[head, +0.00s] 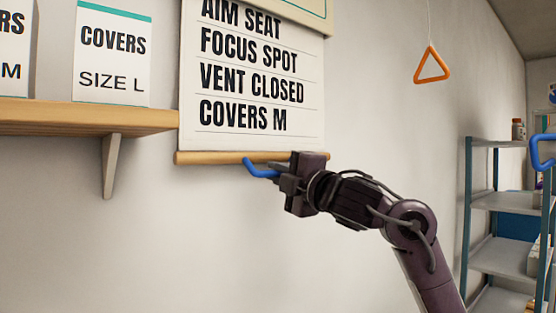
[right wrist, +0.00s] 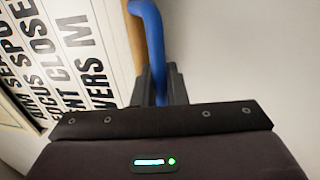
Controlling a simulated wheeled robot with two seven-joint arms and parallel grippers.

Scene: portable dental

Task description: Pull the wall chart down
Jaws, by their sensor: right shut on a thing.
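The wall chart (head: 310,115) hangs on the wall in the head view, with lines reading "AIM SEAT", "FOCUS SPOT", "VENT CLOSED" and "COVERS M". A wooden bar (head: 215,158) runs along its bottom edge. A blue pull handle (head: 258,170) sits at the bar. My right gripper (head: 279,175) is shut on the blue handle, just below the bar. In the right wrist view the blue handle (right wrist: 150,40) runs down between the fingers, beside the chart (right wrist: 70,50). My left gripper is not in view.
A wooden shelf (head: 60,117) with cover boxes (head: 112,55) is at the left, held by a bracket (head: 112,165). An orange triangle handle (head: 432,66) hangs on a cord at the upper right. A shelving rack (head: 467,210) stands at the far right. The wall below the chart is bare.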

